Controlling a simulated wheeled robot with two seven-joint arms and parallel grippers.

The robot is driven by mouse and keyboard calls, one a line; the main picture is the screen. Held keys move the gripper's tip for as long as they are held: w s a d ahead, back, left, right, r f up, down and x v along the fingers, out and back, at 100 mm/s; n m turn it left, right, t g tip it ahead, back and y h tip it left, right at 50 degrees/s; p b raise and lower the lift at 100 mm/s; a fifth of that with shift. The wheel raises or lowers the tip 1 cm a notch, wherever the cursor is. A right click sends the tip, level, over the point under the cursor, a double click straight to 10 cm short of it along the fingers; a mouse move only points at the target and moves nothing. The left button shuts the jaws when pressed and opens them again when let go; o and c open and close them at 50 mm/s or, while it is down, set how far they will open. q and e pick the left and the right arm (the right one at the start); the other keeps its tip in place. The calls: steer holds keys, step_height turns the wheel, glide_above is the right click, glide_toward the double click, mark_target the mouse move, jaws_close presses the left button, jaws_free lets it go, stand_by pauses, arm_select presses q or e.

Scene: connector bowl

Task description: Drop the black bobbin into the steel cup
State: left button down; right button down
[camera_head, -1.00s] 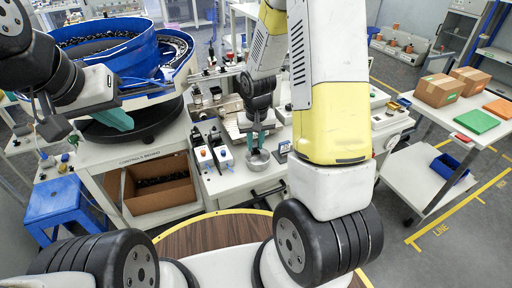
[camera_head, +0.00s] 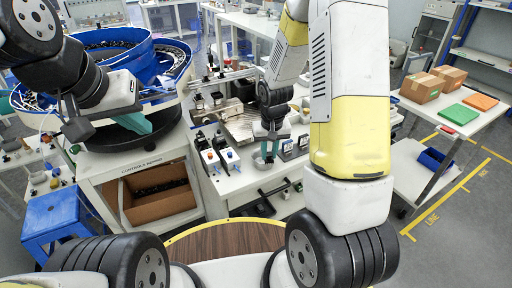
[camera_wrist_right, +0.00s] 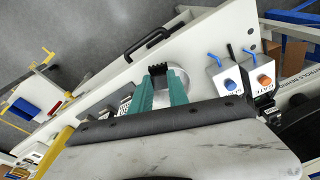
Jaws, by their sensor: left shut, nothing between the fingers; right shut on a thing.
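My right gripper (camera_head: 269,150) is over the workbench in the head view, teal fingers pointing down. In the right wrist view its fingers (camera_wrist_right: 160,88) are shut on the black bobbin (camera_wrist_right: 157,67), a small dark ridged piece at the tips. The steel cup (camera_head: 259,163) stands on the bench, partly covered by the fingers. In the wrist view the cup (camera_wrist_right: 181,80) shows behind the fingers, and the bobbin overlaps its edge; I cannot tell the height between them. My left gripper (camera_head: 136,123) is shut and empty near the blue bowl feeder.
Blue and orange button boxes (camera_head: 227,157) stand left of the cup, and small dark devices (camera_head: 287,149) stand right of it. A blue bowl feeder (camera_head: 125,50) is at the back left. A cardboard box (camera_head: 160,193) sits below. A side table (camera_head: 445,112) holds cartons.

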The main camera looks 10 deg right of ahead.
steer(key=shift+w+r, duration=0.15)
steer(key=shift+r, duration=0.1)
steer(key=shift+w+d+r, duration=0.1)
steer(key=shift+w+r, duration=0.05)
steer(key=shift+w, duration=0.15)
steer(key=shift+w+r+n, duration=0.5)
steer(key=shift+w+r, duration=1.25)
steer(key=shift+w, duration=0.1)
steer(key=shift+d+f, duration=0.2)
steer(key=shift+f, duration=1.25)
steer(key=shift+d+f, duration=0.15)
steer(key=shift+f, duration=1.25)
steer(key=c, duration=1.2)
jaws_free()
steer(key=shift+s+r, duration=0.2)
steer(key=shift+r, duration=1.1)
steer(key=shift+s+r, duration=0.15)
steer(key=shift+r, duration=1.15)
steer(key=shift+s+r, duration=0.2)
steer(key=shift+r, duration=1.1)
